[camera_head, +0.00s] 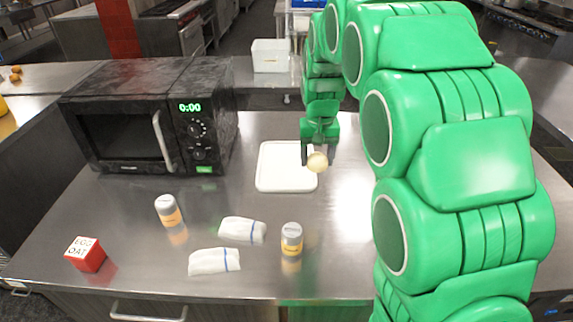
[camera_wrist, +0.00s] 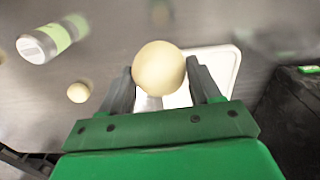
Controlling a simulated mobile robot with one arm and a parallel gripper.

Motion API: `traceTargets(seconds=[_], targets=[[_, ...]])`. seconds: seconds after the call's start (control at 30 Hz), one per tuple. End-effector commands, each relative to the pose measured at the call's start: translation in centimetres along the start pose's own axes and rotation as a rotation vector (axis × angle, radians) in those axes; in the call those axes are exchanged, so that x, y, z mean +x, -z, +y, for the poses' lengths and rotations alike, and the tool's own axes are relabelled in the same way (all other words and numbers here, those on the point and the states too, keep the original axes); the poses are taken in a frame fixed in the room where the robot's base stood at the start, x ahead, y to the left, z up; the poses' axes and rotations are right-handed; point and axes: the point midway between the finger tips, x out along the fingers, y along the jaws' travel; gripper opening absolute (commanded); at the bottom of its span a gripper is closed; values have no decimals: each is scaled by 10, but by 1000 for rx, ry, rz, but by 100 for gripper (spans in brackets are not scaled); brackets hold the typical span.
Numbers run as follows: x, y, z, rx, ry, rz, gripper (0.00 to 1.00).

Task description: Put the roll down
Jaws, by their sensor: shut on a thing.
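The roll (camera_head: 317,162), a pale cream ball, is held between the two dark fingers of my gripper (camera_head: 318,155). In the wrist view the roll (camera_wrist: 159,68) sits between the fingertips of my gripper (camera_wrist: 162,85), with a finger on each side. In the head view it appears over the right edge of a white tray (camera_head: 272,185); the tray (camera_wrist: 222,60) also shows behind and right of it in the wrist view. The gap beneath the roll is hard to judge. A smaller pale round thing (camera_wrist: 78,92) lies left of it in the wrist view.
A black microwave (camera_head: 150,115) stands left of the tray. Two cans (camera_head: 168,210) (camera_head: 291,239), two white wrapped bundles (camera_head: 242,230) (camera_head: 214,262) and a red-and-white box (camera_head: 85,254) are nearer the front. Another can (camera_wrist: 45,42) shows in the wrist view. My arm hides the right counter.

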Motion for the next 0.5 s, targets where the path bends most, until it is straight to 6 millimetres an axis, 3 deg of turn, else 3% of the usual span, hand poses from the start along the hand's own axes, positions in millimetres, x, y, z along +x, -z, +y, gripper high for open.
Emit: traceTargets(seconds=[0.2, 0.5], targets=[[3, 39, -12, 29, 2, -1, 33], [8, 74, -27, 56, 5, -4, 33]])
